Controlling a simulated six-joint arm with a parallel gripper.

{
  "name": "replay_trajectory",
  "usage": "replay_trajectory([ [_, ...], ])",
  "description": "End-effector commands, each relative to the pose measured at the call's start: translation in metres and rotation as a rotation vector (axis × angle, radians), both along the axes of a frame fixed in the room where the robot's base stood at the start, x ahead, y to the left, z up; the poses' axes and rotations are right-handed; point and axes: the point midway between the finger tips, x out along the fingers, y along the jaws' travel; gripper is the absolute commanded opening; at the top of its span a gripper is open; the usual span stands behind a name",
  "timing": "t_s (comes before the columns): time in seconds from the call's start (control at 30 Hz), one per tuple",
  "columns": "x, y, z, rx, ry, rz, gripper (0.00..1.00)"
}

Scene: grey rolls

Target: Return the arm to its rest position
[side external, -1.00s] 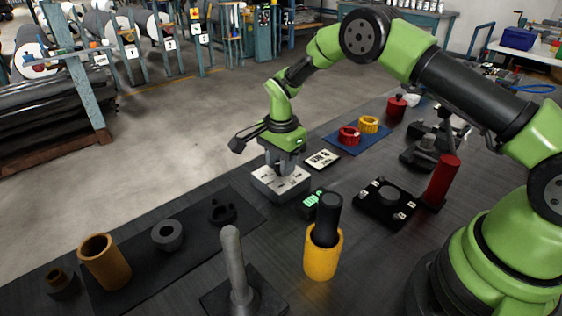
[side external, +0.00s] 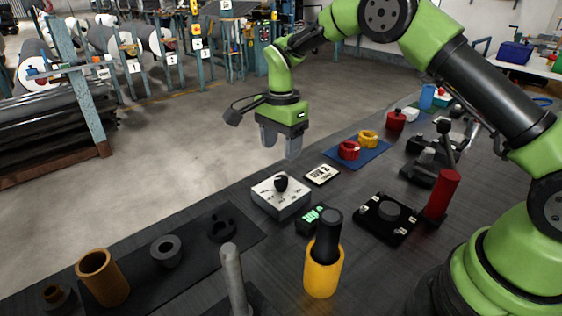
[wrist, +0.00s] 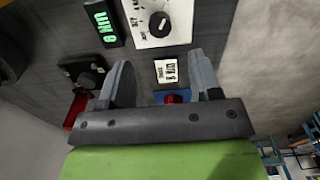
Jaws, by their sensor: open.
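My gripper (side external: 280,142) hangs in the air above the bench, fingers pointing down, open and empty. Below it sits a pale grey box (side external: 281,200) with a black knob (side external: 281,183) on top. There is a clear gap between the fingertips and the knob. In the wrist view my gripper (wrist: 163,78) shows two spread fingers with nothing between them. The box's white face (wrist: 143,32) and its knob (wrist: 160,24) show at the top of that view, beyond the fingertips.
Near the box are a green-lit display (side external: 311,217), a white label card (side external: 322,174) and a yellow cup holding a black cylinder (side external: 321,268). A red cylinder (side external: 441,195) stands at right. A blue mat (side external: 372,153) bears red and yellow rings. The air around my gripper is clear.

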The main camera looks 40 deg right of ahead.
Motion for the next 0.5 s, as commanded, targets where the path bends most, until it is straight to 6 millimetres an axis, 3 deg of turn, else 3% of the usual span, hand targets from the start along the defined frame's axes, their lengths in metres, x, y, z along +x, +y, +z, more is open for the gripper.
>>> replay_trajectory([
  [0.13,0.0,0.0,0.011,-0.001,-0.001,0.002,0.58],
  [0.5,-0.001,0.0,0.017,0.001,-0.006,0.01,0.58],
])
